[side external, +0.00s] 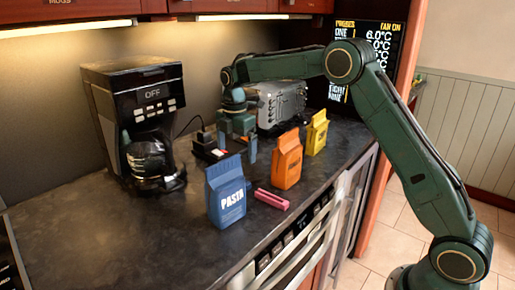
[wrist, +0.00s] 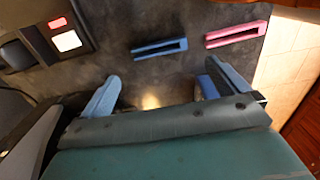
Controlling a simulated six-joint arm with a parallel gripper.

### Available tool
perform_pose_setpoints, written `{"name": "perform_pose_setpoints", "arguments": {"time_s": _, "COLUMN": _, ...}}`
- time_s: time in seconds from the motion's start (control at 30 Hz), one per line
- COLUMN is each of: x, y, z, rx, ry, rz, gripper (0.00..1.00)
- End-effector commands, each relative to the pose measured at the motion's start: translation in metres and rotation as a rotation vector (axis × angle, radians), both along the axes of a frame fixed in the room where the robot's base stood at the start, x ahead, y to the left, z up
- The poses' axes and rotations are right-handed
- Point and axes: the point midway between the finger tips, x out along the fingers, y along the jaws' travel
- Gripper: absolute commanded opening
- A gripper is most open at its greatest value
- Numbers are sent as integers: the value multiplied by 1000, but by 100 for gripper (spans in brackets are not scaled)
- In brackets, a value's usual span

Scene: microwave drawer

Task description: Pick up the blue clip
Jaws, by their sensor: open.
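The blue clip (wrist: 159,48) lies flat on the dark counter in the wrist view, ahead of the gap between my fingers and apart from them. I cannot make it out in the side view, where the blue pasta bag (side external: 227,192) may hide it. My gripper (side external: 237,152) points down over the counter behind the bags. Its two blue fingers are spread with nothing between them, as the wrist view shows (wrist: 162,75).
A pink clip (side external: 271,199) lies right of the pasta bag, near the counter's front edge. Orange (side external: 287,160) and yellow (side external: 316,133) bags stand to the right. A small black device (side external: 207,149), a coffee maker (side external: 136,110) and a toaster (side external: 281,103) stand nearby.

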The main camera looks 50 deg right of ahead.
Motion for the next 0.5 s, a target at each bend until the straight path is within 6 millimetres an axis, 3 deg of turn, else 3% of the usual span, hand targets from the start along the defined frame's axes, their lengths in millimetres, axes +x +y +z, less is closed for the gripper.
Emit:
{"name": "perform_pose_setpoints", "arguments": {"time_s": 0.2, "x": 0, "y": 0, "z": -30, "rx": 0, "ry": 2, "rz": 0, "gripper": 100}}
{"name": "perform_pose_setpoints", "arguments": {"time_s": 0.5, "x": 0, "y": 0, "z": -40, "rx": 0, "ry": -1, "rz": 0, "gripper": 100}}
